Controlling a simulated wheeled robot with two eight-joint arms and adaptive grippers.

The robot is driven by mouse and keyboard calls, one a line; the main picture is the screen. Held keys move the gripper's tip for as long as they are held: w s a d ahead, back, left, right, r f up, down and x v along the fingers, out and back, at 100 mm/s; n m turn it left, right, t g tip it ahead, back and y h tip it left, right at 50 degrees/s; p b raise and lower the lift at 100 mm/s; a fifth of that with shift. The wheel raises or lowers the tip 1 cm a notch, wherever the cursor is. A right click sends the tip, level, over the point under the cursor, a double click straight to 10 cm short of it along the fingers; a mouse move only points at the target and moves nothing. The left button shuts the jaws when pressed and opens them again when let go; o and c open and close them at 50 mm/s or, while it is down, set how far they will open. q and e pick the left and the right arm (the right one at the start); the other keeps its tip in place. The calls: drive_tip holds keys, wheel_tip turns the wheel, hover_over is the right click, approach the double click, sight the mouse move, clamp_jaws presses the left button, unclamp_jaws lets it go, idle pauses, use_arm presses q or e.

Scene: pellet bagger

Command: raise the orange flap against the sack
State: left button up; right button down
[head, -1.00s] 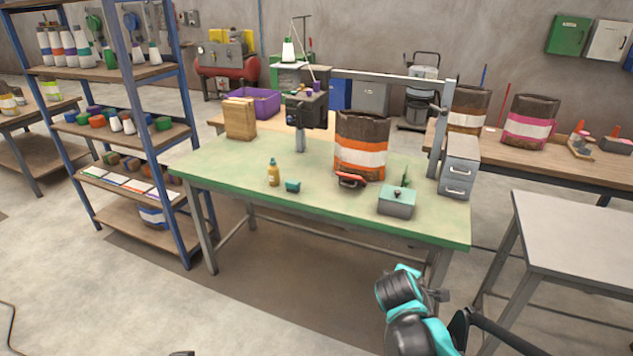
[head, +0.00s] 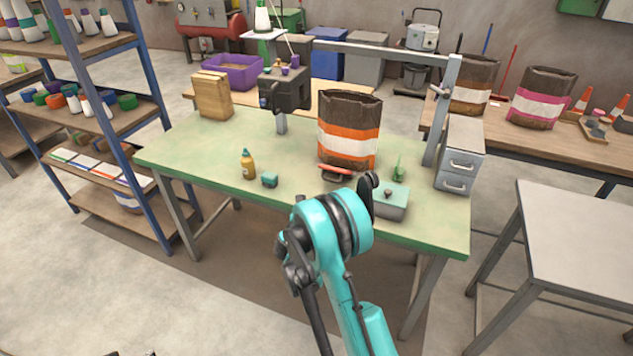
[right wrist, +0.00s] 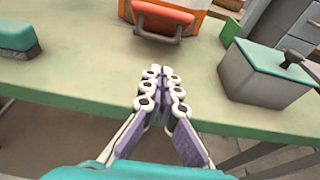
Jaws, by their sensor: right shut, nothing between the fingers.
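The dark brown sack (head: 349,106) with orange and white bands stands upright on the green bench. The orange flap (head: 338,170) lies low at the sack's front foot, sticking out toward the bench's front edge. In the right wrist view the flap (right wrist: 163,17) has a dark-framed bar along its near side. My right gripper (right wrist: 163,78) is shut and empty, near the bench's front edge, short of the flap and apart from it. In the head view my own right arm hides its fingers. My left gripper is not in view.
A teal-lidded box (right wrist: 266,70) stands right of my right gripper, and a teal brush-like block (right wrist: 17,38) lies to the left. A yellow bottle (head: 248,165), a grey drawer unit (head: 459,155) and a metal frame post (head: 441,110) also stand on the bench.

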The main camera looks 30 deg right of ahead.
idle(0.3)
drive_tip(key=b+x, duration=0.3)
drive_tip(key=x, duration=0.6)
drive_tip(key=shift+w+d, duration=0.3)
drive_tip(key=shift+d, duration=0.05)
